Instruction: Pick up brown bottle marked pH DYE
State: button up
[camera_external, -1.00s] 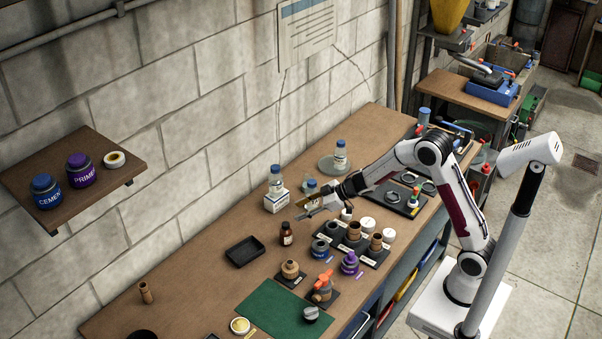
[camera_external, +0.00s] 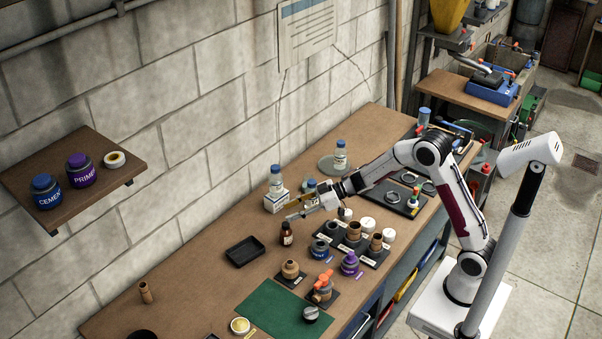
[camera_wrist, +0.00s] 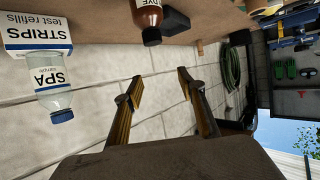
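The brown bottle (camera_external: 286,234) with a dark cap and white label stands upright on the bench, left of the middle. In the wrist view the bottle (camera_wrist: 149,18) is at the top edge, partly cut off, with "DYE" readable on its label. My gripper (camera_external: 290,217) is just above and beside the bottle in the external view, apart from it. In the wrist view my gripper's two fingers (camera_wrist: 158,90) are spread wide with nothing between them, and the bottle lies beyond their tips.
A white STRIPS box (camera_external: 276,201) with a clear blue-capped SPA bottle (camera_external: 276,179) on it stands behind. A black tray (camera_external: 245,251) lies left of the brown bottle. Fittings on dark plates, such as a black one (camera_external: 320,249), crowd its right. The left bench is clearer.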

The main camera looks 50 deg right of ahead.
aim_at(286, 226)
jog(key=shift+f, duration=1.55)
jog(key=shift+f, duration=0.1)
notch_tip(286, 226, down, 2)
jog(key=shift+w+a+f, duration=0.25)
jog(key=shift+a+f, duration=0.05)
jog(key=shift+f, duration=0.2)
jog(key=shift+w+a+f, duration=0.2)
jog(key=shift+a+f, duration=0.05)
jog(key=shift+f, duration=0.2)
jog(key=shift+w+a+f, duration=0.25)
jog(key=shift+w+a, duration=0.25)
jog(key=shift+c, duration=0.5)
grip_shut()
